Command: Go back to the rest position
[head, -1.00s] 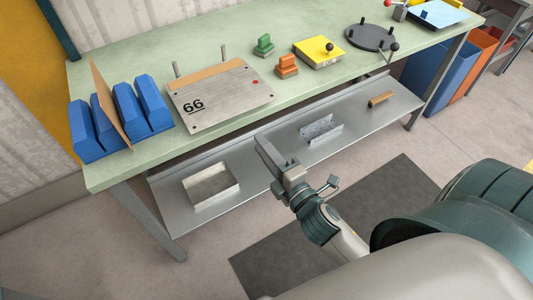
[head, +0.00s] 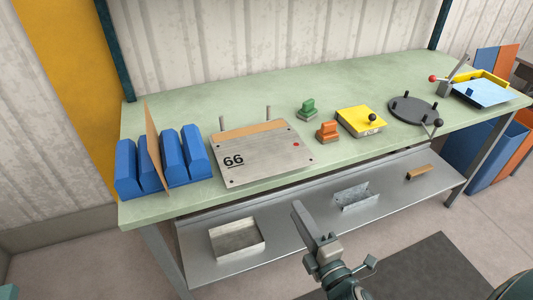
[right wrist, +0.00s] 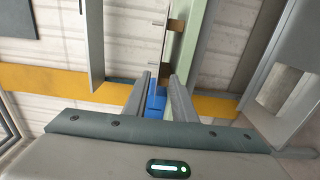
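My right gripper (head: 300,208) shows in the head view in front of the lower shelf, below the bench top, with its arm coming up from the bottom edge. In the right wrist view its two fingers (right wrist: 160,88) stand apart with a gap and nothing held between them. Blue shows beyond that gap, at a distance. My left gripper is not in view.
A green bench (head: 210,122) carries blue blocks (head: 173,160), a plate marked 66 (head: 265,158), green (head: 307,109) and orange (head: 328,132) pieces, a yellow block (head: 360,121) and a dark disc (head: 413,109). The shelf (head: 290,245) holds a metal tray (head: 237,239). A dark mat (head: 430,270) lies on the floor.

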